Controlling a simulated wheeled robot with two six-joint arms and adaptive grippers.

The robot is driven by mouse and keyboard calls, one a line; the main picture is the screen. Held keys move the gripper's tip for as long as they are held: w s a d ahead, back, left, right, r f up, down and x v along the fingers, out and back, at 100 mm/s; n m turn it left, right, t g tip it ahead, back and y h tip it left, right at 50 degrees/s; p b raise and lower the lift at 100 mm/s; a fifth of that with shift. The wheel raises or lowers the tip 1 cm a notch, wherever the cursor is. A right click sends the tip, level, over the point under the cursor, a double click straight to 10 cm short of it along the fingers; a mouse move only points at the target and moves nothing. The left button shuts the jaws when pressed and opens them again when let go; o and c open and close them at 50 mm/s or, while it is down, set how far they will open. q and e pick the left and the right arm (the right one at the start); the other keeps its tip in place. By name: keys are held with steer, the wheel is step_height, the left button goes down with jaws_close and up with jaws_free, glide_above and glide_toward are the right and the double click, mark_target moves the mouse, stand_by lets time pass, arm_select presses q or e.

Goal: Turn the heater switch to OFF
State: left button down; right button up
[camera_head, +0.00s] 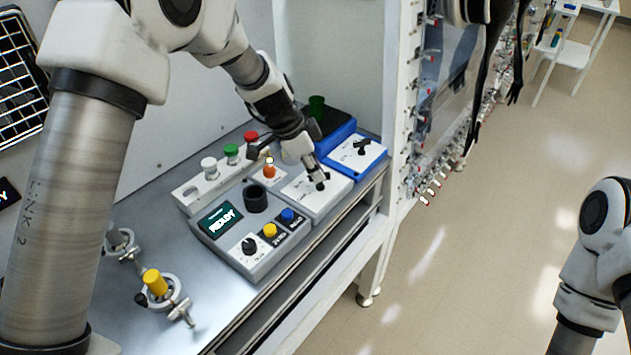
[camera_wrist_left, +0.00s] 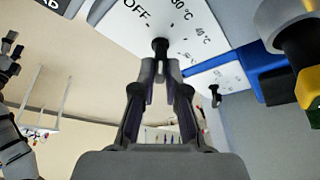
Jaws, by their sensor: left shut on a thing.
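The heater switch is a black knob (camera_wrist_left: 160,46) on a white panel marked OFF, 30 °C and 40 °C. In the head view this white panel (camera_head: 300,197) stands on the bench, left of a blue-edged unit. My left gripper (camera_head: 320,184) reaches down to the knob from above. In the left wrist view its two fingers (camera_wrist_left: 161,72) are closed on the knob. The fingers partly hide the knob, and I cannot tell which mark it points at. My right arm is at the right edge of the head view, with its gripper out of sight.
A grey console (camera_head: 225,246) with a READY screen and coloured buttons stands left of the panel. Behind it is a rack with white, green and red caps (camera_head: 231,150). A blue unit (camera_head: 356,154) with another black knob stands to the right. A yellow-capped piece (camera_head: 155,282) sits front left.

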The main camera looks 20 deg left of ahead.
arm_select(q)
steer(key=shift+s+f+n, duration=0.2)
steer(key=shift+n, duration=0.1)
steer(key=c, duration=1.2)
jaws_free()
steer(key=shift+f, duration=0.1)
steer(key=shift+w, duration=0.1)
steer(key=v, duration=1.2)
